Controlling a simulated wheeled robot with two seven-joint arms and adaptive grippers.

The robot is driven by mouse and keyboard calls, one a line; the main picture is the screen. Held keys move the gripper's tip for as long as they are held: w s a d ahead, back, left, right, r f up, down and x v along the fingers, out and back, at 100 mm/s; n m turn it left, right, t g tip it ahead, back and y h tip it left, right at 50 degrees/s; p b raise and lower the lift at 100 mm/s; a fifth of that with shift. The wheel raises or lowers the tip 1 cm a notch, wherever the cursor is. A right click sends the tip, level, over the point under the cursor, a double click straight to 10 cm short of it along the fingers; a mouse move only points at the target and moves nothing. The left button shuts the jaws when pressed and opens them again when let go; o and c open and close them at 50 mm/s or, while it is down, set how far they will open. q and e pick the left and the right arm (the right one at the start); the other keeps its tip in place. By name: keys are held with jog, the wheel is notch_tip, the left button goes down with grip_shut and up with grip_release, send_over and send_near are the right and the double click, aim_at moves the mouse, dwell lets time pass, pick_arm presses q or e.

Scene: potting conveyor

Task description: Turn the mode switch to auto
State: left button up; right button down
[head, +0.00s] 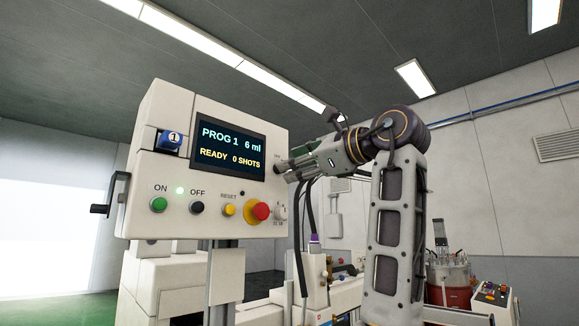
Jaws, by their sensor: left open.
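The white control cabinet (165,225) fills the left middle of the head view. A small grey knob (280,212) sits at the right edge of its panel, right of the red emergency button (261,211); it looks like the mode switch. Its small labels and exact setting are too small to read. My left gripper (281,170) is open and empty, with its fingertips pointing left at the panel's right edge, above the knob and next to the display. Whether the fingertips touch the panel cannot be told. My right gripper is out of view.
The display (230,147) reads PROG 1, 6 ml, READY, 0 SHOTS. Green (158,205), black (197,208) and yellow (229,210) buttons line the panel. A crank handle (103,208) sticks out at left. Dark hoses (299,235) hang below my gripper. A red-based vessel (450,290) stands at right.

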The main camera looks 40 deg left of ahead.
pick_arm(q)
jog(key=d, duration=0.8)
jog(key=shift+s+d, duration=0.2)
jog(key=shift+s, duration=0.15)
dwell(0.4)
